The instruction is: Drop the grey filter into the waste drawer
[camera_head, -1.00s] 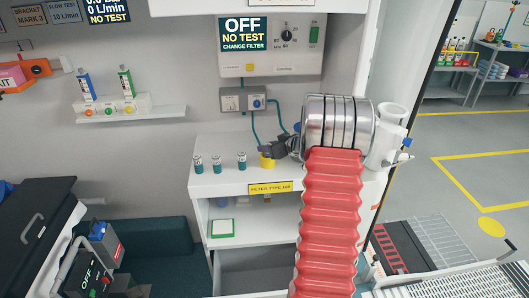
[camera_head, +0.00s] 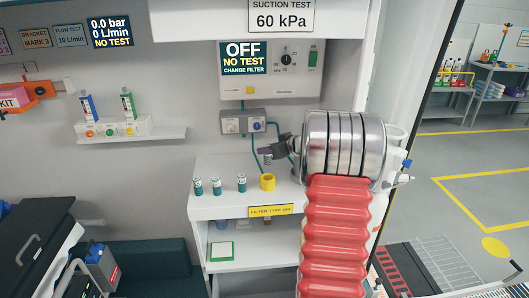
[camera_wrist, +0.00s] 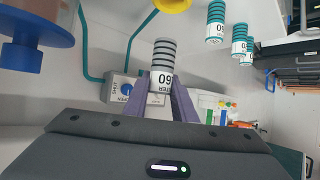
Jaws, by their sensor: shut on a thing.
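The grey filter (camera_wrist: 162,62), white with dark grey bands and a label reading 60, is held between the fingers of my gripper (camera_wrist: 159,100) in the wrist view. In the head view my gripper (camera_head: 268,153) is above the yellow cup (camera_head: 267,182), and the filter is apart from the cup; little of it shows there. The yellow cup's edge also shows at the top of the wrist view (camera_wrist: 172,4). At the bottom of the head view, a grey drawer-like part (camera_head: 252,285) below the lower shelf is cut off; I cannot tell if it is the waste drawer.
Several teal-banded filters stand on the white cabinet top (camera_head: 220,207), left of the cup. A control box (camera_head: 242,122) with teal hoses is on the wall behind. A green-edged card (camera_head: 221,250) lies on the lower shelf. A black case (camera_head: 35,235) stands at left.

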